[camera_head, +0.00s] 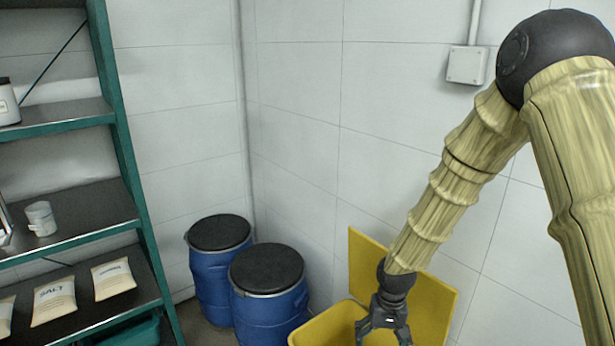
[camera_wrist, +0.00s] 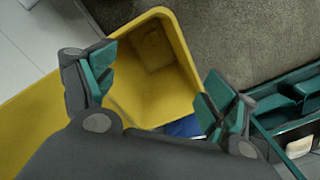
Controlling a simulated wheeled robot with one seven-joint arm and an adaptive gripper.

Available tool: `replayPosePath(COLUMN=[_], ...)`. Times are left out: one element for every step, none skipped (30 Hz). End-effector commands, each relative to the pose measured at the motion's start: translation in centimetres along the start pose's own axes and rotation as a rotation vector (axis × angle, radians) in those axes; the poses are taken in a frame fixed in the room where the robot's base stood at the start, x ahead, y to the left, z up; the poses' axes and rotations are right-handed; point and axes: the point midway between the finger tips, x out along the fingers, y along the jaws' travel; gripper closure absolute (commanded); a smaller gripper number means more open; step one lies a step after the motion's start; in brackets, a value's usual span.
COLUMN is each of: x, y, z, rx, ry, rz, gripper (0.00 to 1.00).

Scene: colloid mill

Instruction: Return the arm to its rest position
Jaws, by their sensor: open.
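My arm reaches down from the upper right in the head view, in a tan ribbed cover with a black joint. My gripper (camera_head: 384,335) hangs at its end over a yellow bin (camera_head: 325,328) with its yellow lid (camera_head: 425,300) raised behind. In the wrist view my gripper (camera_wrist: 158,88) has its two green-padded fingers spread wide with nothing between them. The open yellow bin (camera_wrist: 118,82) lies below the fingers, and its visible inside looks empty. Part of the bin is hidden by the gripper body.
Two blue drums with black tops, one in front (camera_head: 268,297) and one behind (camera_head: 218,262), stand left of the bin. A green shelf rack (camera_head: 125,165) with bags and jars is at the left. A wall box (camera_head: 467,65) is near my arm. The white wall between is bare.

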Motion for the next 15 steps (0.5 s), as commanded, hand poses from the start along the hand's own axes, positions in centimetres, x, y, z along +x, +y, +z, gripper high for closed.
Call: replayPosePath(x=[0.8, 1.4, 2.1, 2.7, 3.4, 4.2, 4.9, 5.6, 6.7, 7.5, 8.4, 9.7, 10.7, 11.7, 12.9], y=[0.0, 0.0, 0.1, 0.1, 0.1, 0.1, 0.2, 0.2, 0.3, 0.4, 0.5, 0.7, 0.8, 1.0, 1.2], z=[0.6, 1.0, 1.6, 2.0, 2.5, 3.1, 3.6, 4.2, 5.1, 5.8, 6.6, 7.9, 8.9, 10.0, 11.4], rx=[-0.002, -0.003, -0.004, -0.006, -0.006, -0.007, -0.008, -0.010, -0.009, -0.010, -0.012, -0.011, -0.013, -0.013, -0.013], ry=[-0.005, -0.007, -0.009, -0.011, -0.013, -0.015, -0.017, -0.018, -0.021, -0.024, -0.026, -0.028, -0.029, -0.031, -0.030], rz=[-0.006, -0.010, -0.016, -0.021, -0.026, -0.032, -0.037, -0.042, -0.049, -0.054, -0.059, -0.066, -0.071, -0.075, -0.080], gripper=[0.14, 0.14, 0.14, 0.14, 0.14, 0.14, 0.14, 0.14, 0.14, 0.14, 0.14, 0.14, 0.14, 0.14, 0.14])
